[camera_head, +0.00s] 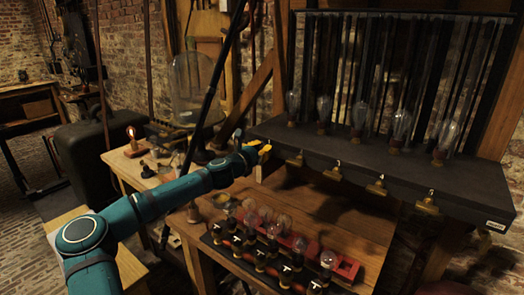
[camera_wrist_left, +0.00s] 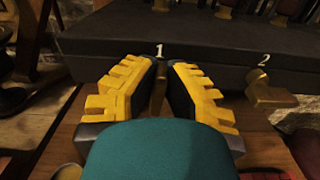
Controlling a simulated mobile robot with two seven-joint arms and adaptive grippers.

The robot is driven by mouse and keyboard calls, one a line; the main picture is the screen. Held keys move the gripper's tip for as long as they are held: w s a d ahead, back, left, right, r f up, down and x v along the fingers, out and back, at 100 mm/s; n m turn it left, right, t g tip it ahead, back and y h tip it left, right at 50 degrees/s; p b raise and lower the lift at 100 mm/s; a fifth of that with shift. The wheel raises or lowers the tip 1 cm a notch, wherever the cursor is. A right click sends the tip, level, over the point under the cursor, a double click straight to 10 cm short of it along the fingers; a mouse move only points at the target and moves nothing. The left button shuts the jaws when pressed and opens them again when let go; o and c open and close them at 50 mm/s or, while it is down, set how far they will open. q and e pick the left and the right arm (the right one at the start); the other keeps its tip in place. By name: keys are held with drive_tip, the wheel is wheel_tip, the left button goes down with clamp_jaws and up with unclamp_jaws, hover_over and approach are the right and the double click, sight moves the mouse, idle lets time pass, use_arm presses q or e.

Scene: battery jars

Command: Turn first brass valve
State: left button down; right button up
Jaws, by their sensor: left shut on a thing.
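My left gripper (camera_head: 262,149) reaches the front left corner of the black bench box. In the left wrist view its yellow-padded fingers (camera_wrist_left: 162,84) stand on both sides of the first brass valve (camera_wrist_left: 158,98), below the label "1", and are shut on it. Only a narrow strip of this valve shows between the fingers. In the head view the gripper hides most of it. The second brass valve (camera_wrist_left: 268,94) is to the right, apart from the gripper; it also shows in the head view (camera_head: 295,160). My right gripper is not in view.
The black box (camera_head: 470,190) carries several glass bulbs and tubes, with more brass valves (camera_head: 376,187) along its front. Below, a wooden table (camera_head: 345,225) holds a rack of bulbs (camera_head: 270,255). A lit bulb (camera_head: 131,134) and a glass dome (camera_head: 190,85) stand to the left.

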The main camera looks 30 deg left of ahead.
use_arm(q)
drive_tip(key=m+b, duration=0.2)
drive_tip(key=m, duration=0.2)
drive_tip(key=shift+d+f+b, duration=0.15)
drive_tip(key=shift+d+b, duration=0.1)
drive_tip(key=shift+b, duration=0.15)
drive_tip(key=shift+d+f+m+b, duration=0.15)
drive_tip(key=shift+m+b, duration=0.15)
drive_tip(key=shift+m, duration=1.85)
drive_tip(key=shift+d+f+m+b, duration=0.1)
drive_tip(key=shift+m+b, duration=0.25)
drive_tip(key=shift+m, duration=1.85)
drive_tip(key=shift+d+f+m+b, duration=0.15)
drive_tip(key=shift+m+b, duration=0.15)
drive_tip(key=shift+m, duration=1.85)
drive_tip(key=c, duration=1)
unclamp_jaws()
drive_tip(key=shift+f, duration=0.1)
drive_tip(key=shift+c, duration=0.2)
